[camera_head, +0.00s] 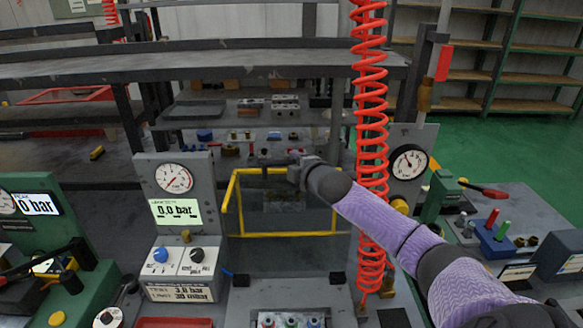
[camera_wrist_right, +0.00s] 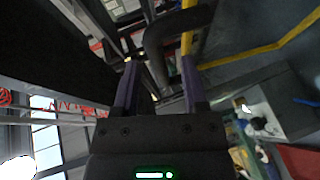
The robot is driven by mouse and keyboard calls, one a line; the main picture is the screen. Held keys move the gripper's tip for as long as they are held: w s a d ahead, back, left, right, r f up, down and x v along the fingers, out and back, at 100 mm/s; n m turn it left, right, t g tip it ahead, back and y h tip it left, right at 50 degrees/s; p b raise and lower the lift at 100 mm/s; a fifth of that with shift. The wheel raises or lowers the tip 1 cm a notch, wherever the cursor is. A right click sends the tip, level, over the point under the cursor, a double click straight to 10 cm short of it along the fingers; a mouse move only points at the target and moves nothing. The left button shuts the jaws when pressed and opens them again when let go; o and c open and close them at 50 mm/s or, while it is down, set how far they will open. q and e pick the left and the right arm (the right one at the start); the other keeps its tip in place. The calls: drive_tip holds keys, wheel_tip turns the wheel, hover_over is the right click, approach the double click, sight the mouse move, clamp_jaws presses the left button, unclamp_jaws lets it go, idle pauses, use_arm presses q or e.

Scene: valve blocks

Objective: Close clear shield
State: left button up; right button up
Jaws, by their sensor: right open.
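The clear shield (camera_head: 285,235) is a see-through panel with a yellow frame, standing raised behind the grey test bench in the head view. In the right wrist view its yellow bar (camera_wrist_right: 262,50) runs along the upper right. My right gripper (camera_head: 268,170) is at the shield's upper edge, reaching in from the right. In the right wrist view my open fingers (camera_wrist_right: 160,80) point toward a dark curved bar (camera_wrist_right: 160,45), which shows in the gap beyond them. I cannot tell whether they touch it. My left gripper is out of view.
A gauge panel (camera_head: 175,182) reading 0.0 bar stands left of the shield. A red coiled hose (camera_head: 370,110) hangs just right of it, near my forearm. A grey shelf (camera_head: 260,66) lies behind. A blue block with coloured pegs (camera_head: 492,240) sits at right.

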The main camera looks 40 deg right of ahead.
drive_tip(key=shift+x, duration=1.1)
clamp_jaws()
drive_tip(key=shift+f, duration=0.1)
idle(0.6)
